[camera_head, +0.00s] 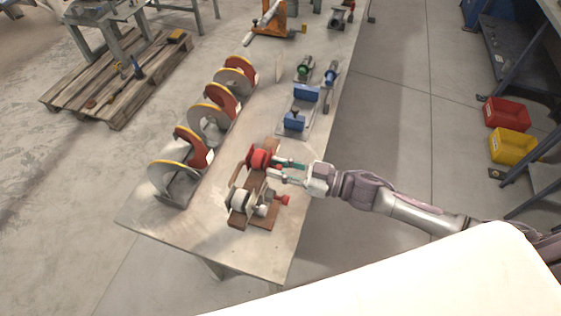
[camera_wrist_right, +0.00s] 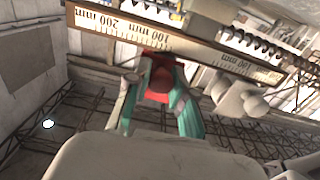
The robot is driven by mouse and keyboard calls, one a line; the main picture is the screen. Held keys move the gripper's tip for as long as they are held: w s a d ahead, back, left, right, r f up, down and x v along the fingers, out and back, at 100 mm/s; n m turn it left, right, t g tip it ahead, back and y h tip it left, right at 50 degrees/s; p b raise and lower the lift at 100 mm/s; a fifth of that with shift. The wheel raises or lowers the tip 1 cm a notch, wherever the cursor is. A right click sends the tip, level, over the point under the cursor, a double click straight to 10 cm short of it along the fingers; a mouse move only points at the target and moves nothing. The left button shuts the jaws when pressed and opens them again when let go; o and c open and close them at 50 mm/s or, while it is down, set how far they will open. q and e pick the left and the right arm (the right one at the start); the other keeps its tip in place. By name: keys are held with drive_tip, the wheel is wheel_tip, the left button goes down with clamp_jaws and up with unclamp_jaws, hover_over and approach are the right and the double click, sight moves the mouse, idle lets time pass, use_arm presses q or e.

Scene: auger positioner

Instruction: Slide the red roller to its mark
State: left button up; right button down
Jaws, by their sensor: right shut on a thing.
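A wooden positioner (camera_head: 236,220) with a scale rail stands near the front of the long table. The red roller (camera_head: 258,159) is at its far end, and a white roller (camera_head: 239,199) is at its near end. My right gripper (camera_head: 276,169) reaches in from the right, just beside the red roller. Its teal fingers are shut on a red knob-like part (camera_wrist_right: 158,78), seen between them in the right wrist view. The scale rail (camera_wrist_right: 150,35) there shows 100 mm and 200 mm marks. The mark for the roller cannot be made out. My left gripper is not in view.
Another red knob (camera_head: 284,200) sticks out right of the white roller. Several spiral auger pieces (camera_head: 180,180) stand along the table's left side. A blue clamp fixture (camera_head: 294,121) is behind the positioner. The table (camera_head: 150,212) is bare at its near end.

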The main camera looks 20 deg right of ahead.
drive_tip(key=c, duration=1)
unclamp_jaws()
drive_tip(key=shift+d, duration=0.15)
drive_tip(key=v, duration=1.1)
drive_tip(key=shift+s+d, duration=0.25)
drive_tip(key=shift+d, duration=0.05)
